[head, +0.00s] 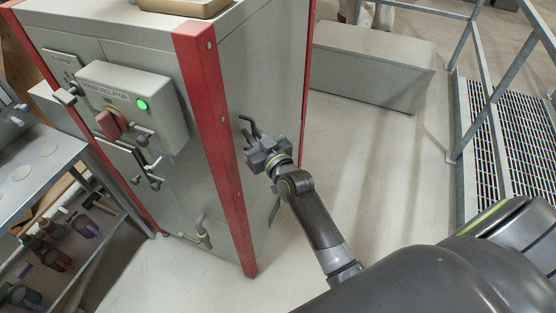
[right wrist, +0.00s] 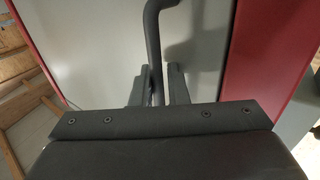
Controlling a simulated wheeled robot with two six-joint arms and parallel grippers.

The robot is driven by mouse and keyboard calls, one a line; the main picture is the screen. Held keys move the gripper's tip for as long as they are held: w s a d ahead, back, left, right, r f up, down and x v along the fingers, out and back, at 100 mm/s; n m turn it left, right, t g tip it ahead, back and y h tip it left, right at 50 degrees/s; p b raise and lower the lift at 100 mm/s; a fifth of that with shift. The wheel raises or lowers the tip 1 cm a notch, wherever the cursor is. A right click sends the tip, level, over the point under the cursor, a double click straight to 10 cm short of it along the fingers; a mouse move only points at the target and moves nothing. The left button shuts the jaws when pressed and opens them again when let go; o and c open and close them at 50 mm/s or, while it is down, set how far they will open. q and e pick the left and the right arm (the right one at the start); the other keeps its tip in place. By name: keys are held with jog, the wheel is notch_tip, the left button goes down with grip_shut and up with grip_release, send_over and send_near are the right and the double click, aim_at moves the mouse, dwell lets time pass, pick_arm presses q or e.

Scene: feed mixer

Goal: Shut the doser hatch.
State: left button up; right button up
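A dark bent handle (head: 250,125) stands out from the grey right-hand face of the red-edged cabinet (head: 265,60). I cannot tell the doser hatch's outline or whether it stands open. My right gripper (head: 255,152) is at this handle, beside the red corner post. In the right wrist view the handle (right wrist: 153,42) runs down between the two fingertips (right wrist: 157,88). The fingers are apart, with a gap visible beside the bar, so the gripper looks open around it. The handle's lower end is hidden behind the gripper. My left gripper is not in view.
A shelf bench (head: 40,170) stands at left. A grey low box (head: 370,65) and railing (head: 480,90) are at right. The floor between is clear.

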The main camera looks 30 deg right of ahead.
jog(key=s+d+b, duration=0.2)
jog(key=s+b, duration=0.3)
jog(key=s, duration=1.2)
jog(key=shift+b, duration=0.4)
jog(key=shift+f, duration=0.15)
